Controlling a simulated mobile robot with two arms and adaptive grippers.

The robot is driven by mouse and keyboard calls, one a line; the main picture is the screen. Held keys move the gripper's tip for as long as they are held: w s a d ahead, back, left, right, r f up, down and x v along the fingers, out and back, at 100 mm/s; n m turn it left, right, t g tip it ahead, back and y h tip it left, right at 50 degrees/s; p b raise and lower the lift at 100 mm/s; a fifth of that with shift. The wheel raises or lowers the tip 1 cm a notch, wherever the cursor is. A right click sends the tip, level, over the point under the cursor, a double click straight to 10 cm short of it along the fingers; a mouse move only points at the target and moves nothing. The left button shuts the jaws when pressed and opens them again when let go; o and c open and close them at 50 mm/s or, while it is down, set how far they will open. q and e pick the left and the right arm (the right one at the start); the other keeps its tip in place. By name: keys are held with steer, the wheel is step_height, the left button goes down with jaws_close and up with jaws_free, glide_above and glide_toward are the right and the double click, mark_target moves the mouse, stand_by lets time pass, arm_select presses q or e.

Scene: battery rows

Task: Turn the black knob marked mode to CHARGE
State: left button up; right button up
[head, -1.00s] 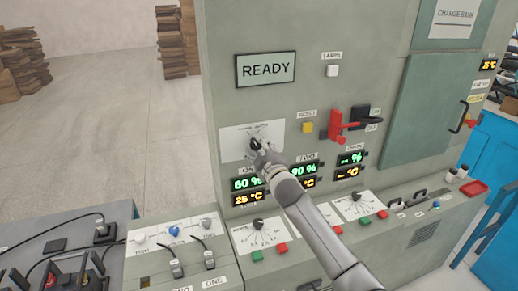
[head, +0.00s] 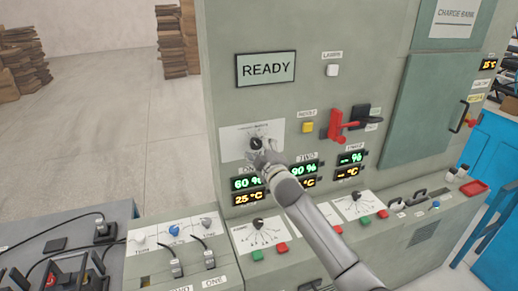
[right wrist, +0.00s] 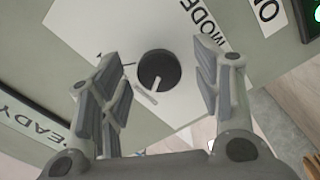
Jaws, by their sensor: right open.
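The black mode knob (head: 256,143) sits on a white plate (head: 232,142) on the grey cabinet front, below the READY display. In the right wrist view the round knob (right wrist: 159,69) shows between my fingers, with a pale pointer line toward the picture's bottom and a MODE label at its upper right. The plate's position names are too small or hidden to read. My right gripper (head: 270,157) is open just in front of the knob, at its lower right. In the wrist view its fingers (right wrist: 163,82) stand on both sides of the knob, with gaps. My left gripper is not seen.
A red lever (head: 340,125) and a yellow button (head: 307,127) are right of the knob. Lit number displays (head: 246,184) are below it. A sloped console (head: 290,265) with dials and buttons juts out beneath. Free floor (head: 100,130) lies to the left.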

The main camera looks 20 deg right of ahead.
steer(key=s, duration=1.2)
steer(key=shift+d, duration=0.25)
